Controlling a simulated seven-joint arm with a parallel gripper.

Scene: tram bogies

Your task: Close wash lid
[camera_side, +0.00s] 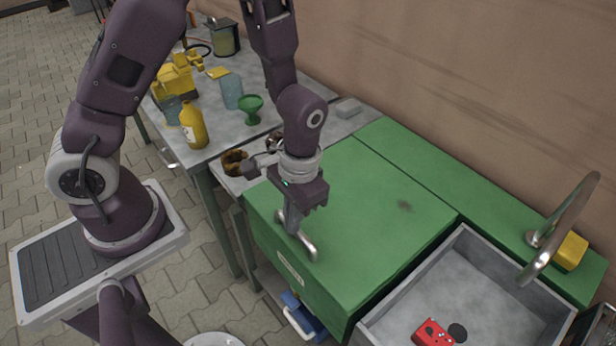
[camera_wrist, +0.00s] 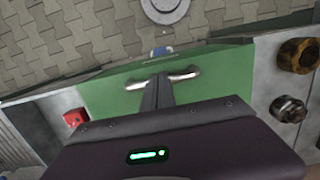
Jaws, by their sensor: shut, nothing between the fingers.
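The green lid (camera_side: 365,205) lies flat over the wash unit, left of the open sink. Its curved metal handle (camera_side: 309,249) is at the lid's front edge. My gripper (camera_side: 292,230) points down with shut, empty fingers at the handle. In the wrist view the fingers (camera_wrist: 157,90) cross in front of the handle (camera_wrist: 183,74) near its middle and hide part of it. I cannot tell whether they touch it.
The grey sink (camera_side: 480,275) at the right holds a red box (camera_side: 432,333); a metal tap (camera_side: 560,225) arches over it. A green ledge (camera_side: 420,165) runs behind the lid. A table at the back left holds a yellow bottle (camera_side: 193,125) and green funnel (camera_side: 252,108).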

